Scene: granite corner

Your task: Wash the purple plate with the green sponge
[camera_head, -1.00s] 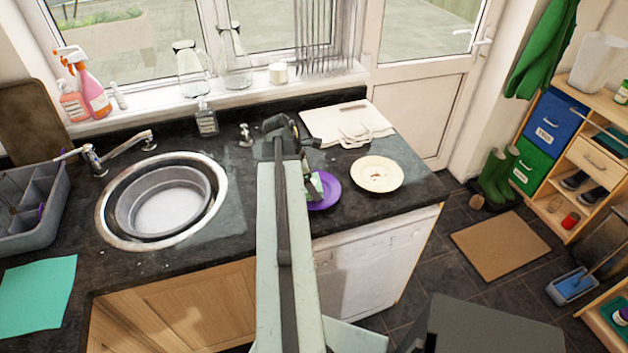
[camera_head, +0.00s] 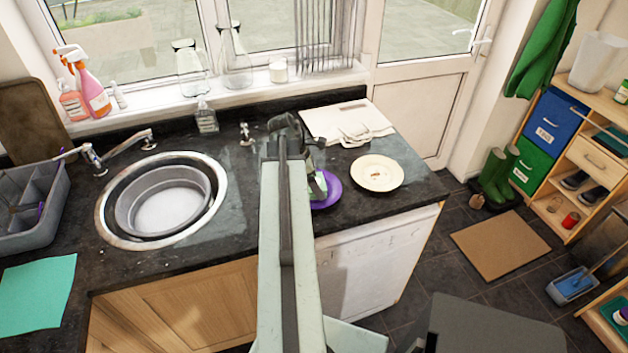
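The purple plate (camera_head: 329,194) lies on the dark counter, right of my arm, which hides its left part. A small part of the green sponge (camera_head: 318,184) shows at the plate's left side, by the end of my arm. My gripper (camera_head: 312,172) is at the plate's upper left edge, mostly hidden behind my own arm. I cannot see its fingertips clearly, nor whether they are closed on the sponge. Whether the sponge touches the plate cannot be told.
A cream plate with food bits (camera_head: 376,173) lies right of the purple plate. A white board (camera_head: 340,119) with a handled white item is behind. The sink with a grey basin (camera_head: 165,200) is at left. Bare counter (camera_head: 237,195) lies between sink and arm.

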